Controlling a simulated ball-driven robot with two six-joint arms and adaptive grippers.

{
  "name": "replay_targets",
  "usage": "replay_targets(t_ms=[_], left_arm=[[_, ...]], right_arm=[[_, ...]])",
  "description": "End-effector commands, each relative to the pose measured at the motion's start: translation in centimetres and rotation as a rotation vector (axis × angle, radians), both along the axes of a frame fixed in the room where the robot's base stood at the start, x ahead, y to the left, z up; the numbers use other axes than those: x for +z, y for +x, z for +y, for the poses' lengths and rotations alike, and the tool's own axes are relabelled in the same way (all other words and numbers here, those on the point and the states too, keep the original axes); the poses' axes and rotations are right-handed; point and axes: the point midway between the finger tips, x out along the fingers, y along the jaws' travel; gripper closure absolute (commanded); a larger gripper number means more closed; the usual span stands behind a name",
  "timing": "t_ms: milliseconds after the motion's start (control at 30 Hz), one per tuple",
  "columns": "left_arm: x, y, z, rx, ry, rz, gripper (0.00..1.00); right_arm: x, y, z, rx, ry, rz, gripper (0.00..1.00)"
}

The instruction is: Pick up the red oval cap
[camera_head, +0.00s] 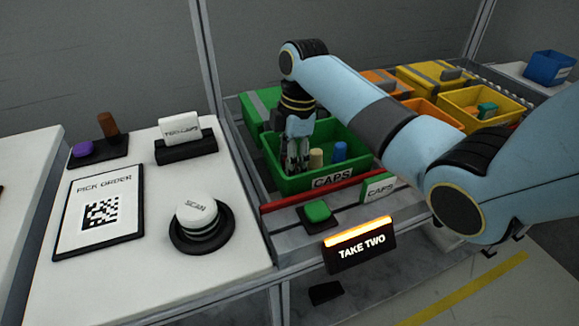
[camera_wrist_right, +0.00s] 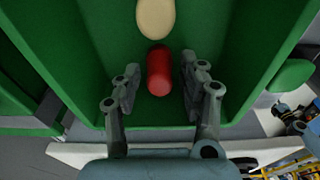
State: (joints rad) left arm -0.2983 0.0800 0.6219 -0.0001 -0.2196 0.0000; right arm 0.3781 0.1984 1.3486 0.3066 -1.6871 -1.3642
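The red oval cap (camera_wrist_right: 159,71) stands in the green bin and shows in the right wrist view, between and just beyond my right gripper's fingertips. My right gripper (camera_wrist_right: 158,88) is open, with a finger on each side of the cap and a gap to both. In the head view my right gripper (camera_head: 297,160) reaches down into the green CAPS bin (camera_head: 333,183); the red cap is hidden there. A cream cap (camera_wrist_right: 156,18) stands just beyond the red one, and also shows in the head view (camera_head: 316,158). My left gripper is not in view.
A blue cap (camera_head: 340,151) stands in the same bin, right of the cream one. The green bin walls (camera_wrist_right: 207,60) are close on both sides of my right gripper. Orange and yellow bins (camera_head: 480,104) stand to the right. A TAKE TWO sign (camera_head: 360,246) is in front.

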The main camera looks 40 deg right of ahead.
Motion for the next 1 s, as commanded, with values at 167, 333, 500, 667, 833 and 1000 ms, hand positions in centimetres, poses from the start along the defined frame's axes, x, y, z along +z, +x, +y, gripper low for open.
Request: replay_targets(t_ms=[167,333,500,667,833,1000], left_arm=[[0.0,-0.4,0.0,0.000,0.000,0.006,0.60],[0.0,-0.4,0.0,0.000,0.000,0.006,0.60],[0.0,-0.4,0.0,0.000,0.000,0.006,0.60],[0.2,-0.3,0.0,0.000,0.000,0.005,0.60],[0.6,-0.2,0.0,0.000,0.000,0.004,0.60],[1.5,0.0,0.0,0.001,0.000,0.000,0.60]], right_arm=[[0.0,0.0,0.0,0.000,0.000,0.000,0.84],[0.0,0.0,0.0,0.000,0.000,0.000,0.95],[0.1,0.0,0.0,0.000,0.000,0.000,0.95],[1.2,0.1,0.0,0.000,0.000,-0.002,0.95],[4.1,0.1,-0.1,0.000,-0.001,-0.004,0.95],[6.2,-3.4,-0.7,0.000,-0.004,-0.001,0.95]])
